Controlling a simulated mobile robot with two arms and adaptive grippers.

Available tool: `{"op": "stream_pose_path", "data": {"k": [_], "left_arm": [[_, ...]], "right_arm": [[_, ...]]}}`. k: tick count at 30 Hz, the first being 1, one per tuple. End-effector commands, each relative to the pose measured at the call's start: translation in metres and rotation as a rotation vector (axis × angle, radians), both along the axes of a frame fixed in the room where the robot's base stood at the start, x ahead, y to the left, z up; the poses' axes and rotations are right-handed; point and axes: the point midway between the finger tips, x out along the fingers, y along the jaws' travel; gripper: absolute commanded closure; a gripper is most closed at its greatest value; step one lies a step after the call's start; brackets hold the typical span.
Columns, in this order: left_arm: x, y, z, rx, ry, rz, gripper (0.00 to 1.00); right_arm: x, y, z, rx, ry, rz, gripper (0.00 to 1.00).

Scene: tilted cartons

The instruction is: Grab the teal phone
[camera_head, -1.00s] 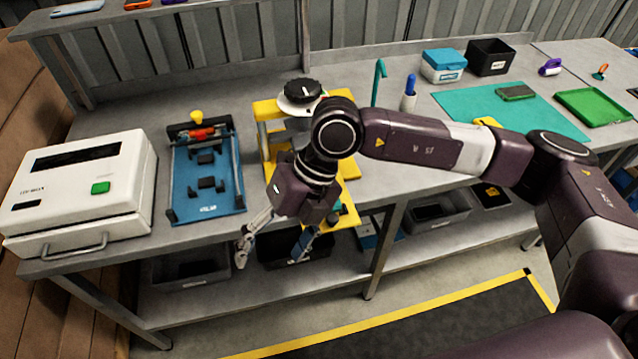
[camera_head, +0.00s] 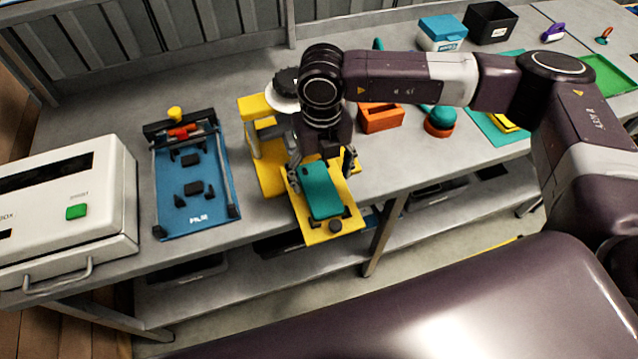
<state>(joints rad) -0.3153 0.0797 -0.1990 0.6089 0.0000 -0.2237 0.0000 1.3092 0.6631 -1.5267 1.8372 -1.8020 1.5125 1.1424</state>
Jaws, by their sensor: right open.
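The teal phone (camera_head: 323,194) lies on the yellow plate of a yellow stand (camera_head: 328,232) near the bench's front edge. My right gripper (camera_head: 322,172) points down over the phone's far end. It is open, with one finger at each side of the phone. I cannot tell whether the fingers touch it. The wrist and gripper body hide part of the stand behind. My left gripper is not in view.
A blue fixture (camera_head: 195,212) and a white machine (camera_head: 70,205) stand to the left. A green tray (camera_head: 607,75) is farther right.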

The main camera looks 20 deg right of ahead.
Motion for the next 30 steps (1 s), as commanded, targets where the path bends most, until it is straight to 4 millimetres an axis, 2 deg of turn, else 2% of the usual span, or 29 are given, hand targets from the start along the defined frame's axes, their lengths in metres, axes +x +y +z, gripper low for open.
{"op": "stream_pose_path", "data": {"k": [1, 3, 7, 12, 16, 24, 30], "left_arm": [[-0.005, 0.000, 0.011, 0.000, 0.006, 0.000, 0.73], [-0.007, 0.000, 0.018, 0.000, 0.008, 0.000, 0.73], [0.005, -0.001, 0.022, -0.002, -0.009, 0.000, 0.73], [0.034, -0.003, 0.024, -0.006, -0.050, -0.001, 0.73], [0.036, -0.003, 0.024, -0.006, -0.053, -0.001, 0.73], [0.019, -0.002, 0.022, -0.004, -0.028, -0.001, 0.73], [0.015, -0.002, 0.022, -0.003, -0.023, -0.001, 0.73]], "right_arm": [[0.001, 0.001, -0.003, -0.001, 0.006, -0.002, 0.28], [0.003, 0.002, -0.014, -0.002, 0.006, 0.000, 0.28], [0.004, 0.002, -0.032, 0.000, 0.004, -0.001, 0.28], [0.004, 0.002, -0.039, 0.001, 0.002, -0.001, 0.28], [0.004, 0.002, -0.039, 0.001, 0.002, -0.001, 0.28], [0.004, 0.002, -0.039, 0.001, 0.002, -0.001, 0.57], [0.004, 0.002, -0.038, 0.001, 0.002, -0.001, 0.78]]}}
